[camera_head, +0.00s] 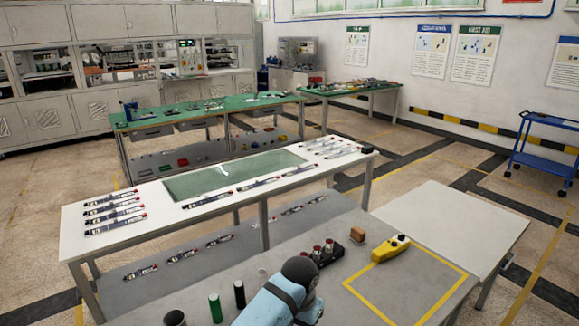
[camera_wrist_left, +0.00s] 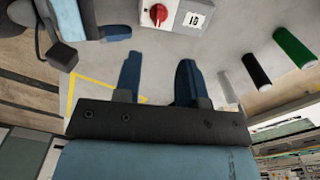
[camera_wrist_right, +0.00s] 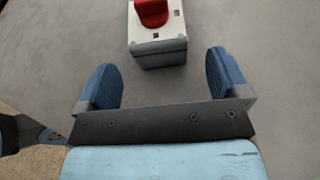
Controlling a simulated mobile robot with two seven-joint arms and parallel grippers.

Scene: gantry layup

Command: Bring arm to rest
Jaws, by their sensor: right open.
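My left gripper (camera_wrist_left: 160,65) shows in the left wrist view with its two blue-padded fingers apart and nothing between them. Beyond its fingertips is the grey tabletop with yellow tape and a box with a red knob (camera_wrist_left: 158,14). My right gripper (camera_wrist_right: 163,68) shows in the right wrist view with its fingers wide apart and empty. A white box with a red knob on top (camera_wrist_right: 157,45) stands just beyond and between its fingertips, apart from both fingers. In the head view, a light blue arm part of mine with a dark joint shows at the bottom centre; neither gripper's fingers can be seen there.
A white table (camera_head: 150,229) with several tools stands behind.

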